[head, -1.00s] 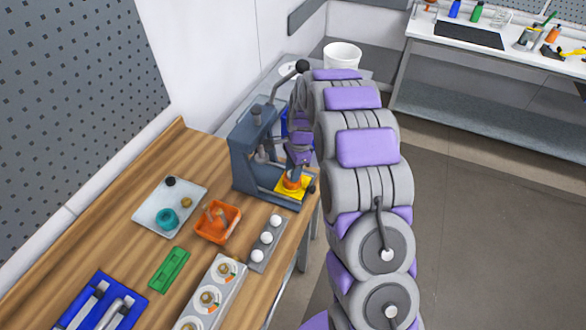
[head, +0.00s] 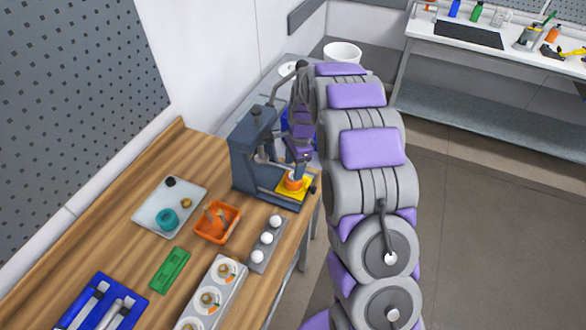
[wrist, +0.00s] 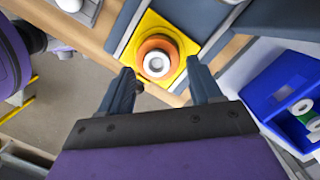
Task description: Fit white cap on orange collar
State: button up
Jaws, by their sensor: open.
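The orange collar (wrist: 145,48) stands on the yellow plate (wrist: 185,45) of the press in the wrist view. A white round piece with a grey centre (wrist: 156,63), which looks like the white cap, sits in the middle of the collar's top. I cannot tell whether it is fully seated. The collar also shows in the head view (head: 292,184), low in the press. My gripper (wrist: 160,70) is open, its two fingers apart on either side of the collar's near edge, with nothing between them that I can see held.
The grey press (head: 255,160) stands at the bench's far corner. A grey holder (head: 256,268) carries three white balls. An orange tray (head: 232,222), a pale plate (head: 150,215) and a green block (head: 170,270) lie nearby. A blue bin (wrist: 285,85) is at the right in the wrist view.

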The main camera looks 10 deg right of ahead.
notch_tip(320, 180, up, 15)
jog(key=d+p, duration=0.1)
jog(key=d, duration=0.1)
jog(key=shift+w+d+f+p, duration=0.15)
jog(key=shift+w+p, duration=0.05)
jog(key=shift+p, duration=0.1)
jog(key=s+a+r+n, duration=0.1)
jog(key=s+r+n, duration=0.15)
jog(key=s, duration=0.45)
jog(key=s+a+r+n+h+b, duration=0.1)
jog(key=s+n, duration=0.2)
jog(key=s, duration=0.5)
jog(key=s+a+r+n, duration=0.1)
jog(key=s+r+n, duration=0.15)
jog(key=s, duration=0.45)
jog(key=s+f+n, duration=0.2)
jog(key=s+n, duration=0.2)
jog(key=s, duration=0.6)
jog(key=s+f+n+g+b, duration=0.1)
jog(key=s+n, duration=0.3)
jog(key=s, duration=0.6)
jog(key=shift+s+f+h, duration=0.35)
jog(key=shift+f+h, duration=0.05)
jog(key=shift+f, duration=0.1)
